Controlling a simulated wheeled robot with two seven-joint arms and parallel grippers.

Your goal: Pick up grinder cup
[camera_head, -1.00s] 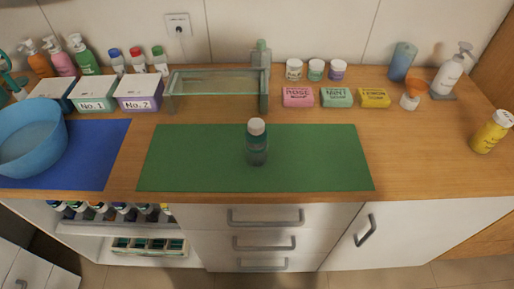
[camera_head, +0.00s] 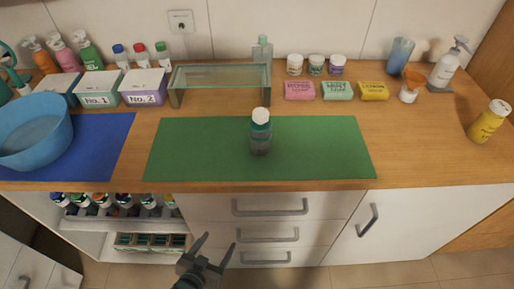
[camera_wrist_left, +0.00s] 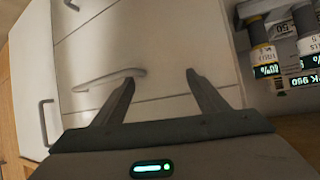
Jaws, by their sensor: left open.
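A dark green, see-through cup-like container with a white cap (camera_head: 260,136) stands upright on the green mat (camera_head: 330,155) on the counter. It looks like the grinder cup, though no label on it can be read. My left gripper (camera_head: 219,242) is open and empty, low in front of the drawers, below the counter edge and well apart from the container. In the left wrist view its two fingers (camera_wrist_left: 160,77) are spread towards the cabinet front, and the container is not seen there. My right gripper is not in view.
A glass shelf stand (camera_head: 220,78) is behind the mat. A blue bowl (camera_head: 32,135) is at the left, with boxes and pump bottles behind it. Soap packs (camera_head: 337,91) lie at the back right; a yellow bottle (camera_head: 488,122) stands far right. Drawer handles (camera_head: 270,207) stick out near my gripper.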

